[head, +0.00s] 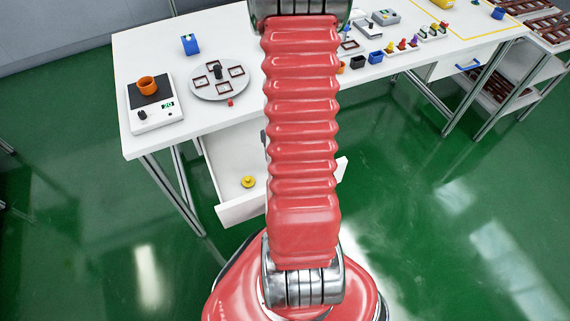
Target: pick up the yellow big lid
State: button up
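A small round yellow lid with a raised knob (249,182) lies in an open white drawer (222,168) under the table's left part. A larger yellow piece (443,4) is at the top edge of the picture, at the back right of the table, partly cut off. I cannot tell from this view which of the two is the big lid. My red ribbed arm rises through the middle of the picture and leaves at the top. It hides the right part of the drawer and the table's middle. My gripper is not in view.
The white table (140,52) holds a scale with an orange cup (146,86), a blue block (190,44), a round plate with dark frames (218,84) and several small coloured parts at right. Racks stand far right. Green floor is clear.

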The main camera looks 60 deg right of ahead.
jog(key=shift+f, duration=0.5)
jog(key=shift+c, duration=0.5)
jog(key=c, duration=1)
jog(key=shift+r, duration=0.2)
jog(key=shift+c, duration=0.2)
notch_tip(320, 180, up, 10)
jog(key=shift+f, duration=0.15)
